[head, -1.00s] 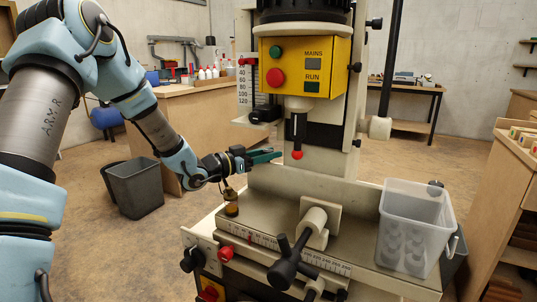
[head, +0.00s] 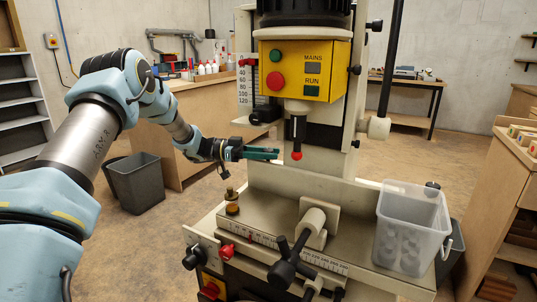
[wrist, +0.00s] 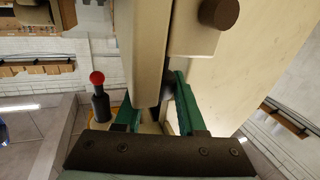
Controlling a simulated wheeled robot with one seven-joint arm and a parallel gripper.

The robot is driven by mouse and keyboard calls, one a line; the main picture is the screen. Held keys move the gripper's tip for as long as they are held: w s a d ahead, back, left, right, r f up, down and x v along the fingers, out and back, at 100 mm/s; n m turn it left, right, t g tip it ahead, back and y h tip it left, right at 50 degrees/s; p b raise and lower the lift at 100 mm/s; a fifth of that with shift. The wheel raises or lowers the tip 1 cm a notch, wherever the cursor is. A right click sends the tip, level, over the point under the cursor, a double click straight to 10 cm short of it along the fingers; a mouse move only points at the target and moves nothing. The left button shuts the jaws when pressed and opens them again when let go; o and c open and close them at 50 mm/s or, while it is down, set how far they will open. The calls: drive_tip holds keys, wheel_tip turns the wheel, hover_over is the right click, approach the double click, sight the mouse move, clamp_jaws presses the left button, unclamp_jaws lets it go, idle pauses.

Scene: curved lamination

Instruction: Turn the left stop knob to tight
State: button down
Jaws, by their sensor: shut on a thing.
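A red knob (head: 227,250) is on the left front of the machine table, beside a scale strip. A dark knob (head: 191,261) sits to its left; I cannot tell which one is the left stop knob. My gripper (head: 277,154) is well above both, level with the machine's cream column and reaching right to it. In the wrist view its green fingers (wrist: 155,105) flank a cream edge, with a small dark part (wrist: 167,88) between them. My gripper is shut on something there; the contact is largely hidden.
A red-tipped lever (head: 297,154) hangs just right of the gripper; it also shows in the wrist view (wrist: 98,80). A brass-brown post (head: 232,203) stands below. A clear bin (head: 414,230) sits right on the table.

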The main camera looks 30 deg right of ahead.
drive_tip(key=m+g+y+b, duration=0.1)
drive_tip(key=m+g+y, duration=0.2)
drive_tip(key=shift+f, duration=0.15)
drive_tip(key=shift+m+g+y+b, duration=0.15)
drive_tip(key=shift+m+g+y, duration=0.45)
drive_tip(key=shift+y, duration=0.45)
drive_tip(key=shift+m+g+y+b, duration=0.15)
drive_tip(key=shift+m+g+y, duration=0.25)
drive_tip(key=shift+m+y, duration=0.55)
drive_tip(key=shift+r+y, duration=0.2)
drive_tip(key=shift+y, duration=0.4)
drive_tip(key=c, duration=0.5)
unclamp_jaws()
